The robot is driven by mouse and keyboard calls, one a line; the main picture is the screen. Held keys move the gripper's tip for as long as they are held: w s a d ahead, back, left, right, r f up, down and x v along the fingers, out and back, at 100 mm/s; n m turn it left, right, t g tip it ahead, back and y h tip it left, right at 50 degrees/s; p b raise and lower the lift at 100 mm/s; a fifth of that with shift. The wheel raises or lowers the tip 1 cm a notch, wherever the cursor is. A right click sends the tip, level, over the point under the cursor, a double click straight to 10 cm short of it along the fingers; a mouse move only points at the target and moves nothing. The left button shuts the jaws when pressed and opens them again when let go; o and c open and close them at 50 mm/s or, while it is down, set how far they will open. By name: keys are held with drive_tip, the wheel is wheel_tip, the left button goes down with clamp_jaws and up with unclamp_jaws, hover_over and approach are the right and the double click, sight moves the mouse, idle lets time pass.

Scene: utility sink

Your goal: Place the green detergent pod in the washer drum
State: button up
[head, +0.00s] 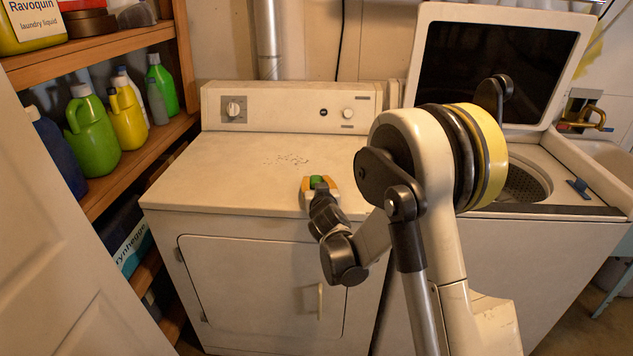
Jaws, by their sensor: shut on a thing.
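The green detergent pod (317,180) is small and partly hidden. My gripper (318,184), with orange and pale fingertips, is shut on it. Gripper and pod appear in front of the white dryer top, near its front right edge; I cannot tell their height above it. The washer (545,245) stands at the right with its dark-panelled lid raised. Its drum (522,187) shows partly through the round opening, behind my arm. The pod is left of the washer opening.
The dryer (255,175) has a bare top and a front door with a handle (320,300). Wooden shelves (140,165) with several bottles stand at the left. A blue object (578,186) sits on the washer's right rim. A sink (608,165) is at the far right.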

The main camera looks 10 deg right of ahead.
drive_tip(key=o, duration=0.9)
